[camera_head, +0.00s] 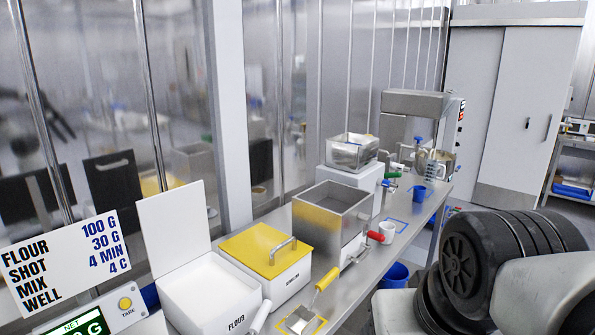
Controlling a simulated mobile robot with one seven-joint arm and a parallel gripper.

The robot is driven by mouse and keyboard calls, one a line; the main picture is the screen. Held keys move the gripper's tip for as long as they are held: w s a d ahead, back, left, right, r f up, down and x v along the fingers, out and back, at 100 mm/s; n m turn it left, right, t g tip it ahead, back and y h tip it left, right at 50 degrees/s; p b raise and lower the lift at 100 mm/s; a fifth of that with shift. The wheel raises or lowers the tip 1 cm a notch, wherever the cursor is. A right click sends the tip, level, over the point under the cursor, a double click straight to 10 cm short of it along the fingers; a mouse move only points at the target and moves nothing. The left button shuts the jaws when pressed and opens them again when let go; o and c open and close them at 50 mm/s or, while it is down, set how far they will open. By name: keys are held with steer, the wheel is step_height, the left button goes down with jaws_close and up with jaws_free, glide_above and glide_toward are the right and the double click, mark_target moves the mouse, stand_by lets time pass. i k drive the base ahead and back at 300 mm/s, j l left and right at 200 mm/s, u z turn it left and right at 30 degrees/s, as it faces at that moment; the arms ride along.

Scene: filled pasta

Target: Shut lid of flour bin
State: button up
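The flour bin (236,322) is a white box labelled FLOUR at the lower middle, cut off by the bottom edge. Its white lid (173,226) stands open, nearly upright and leaning back from the bin's rear edge. The open top shows a pale white inside. A white rounded handle-like piece (260,316) shows beside the bin's right front corner; I cannot tell what it belongs to. My gripper is not in view.
A bin with a shut yellow lid (262,249) stands right beside the flour bin. A yellow-handled scoop (324,281) lies in front of it. A scale (102,315) and recipe sign (62,262) are at left.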

mark_target(175, 226)
steer(key=k, duration=0.25)
steer(key=k+u, duration=0.2)
steer(key=u, duration=0.2)
steer(key=k+j+u, duration=0.1)
steer(key=u, duration=0.3)
steer(key=i+l+u, duration=0.15)
steer(key=u, duration=0.25)
steer(key=i+l+u, duration=0.1)
steer(key=l+u, duration=0.2)
steer(key=u, duration=0.15)
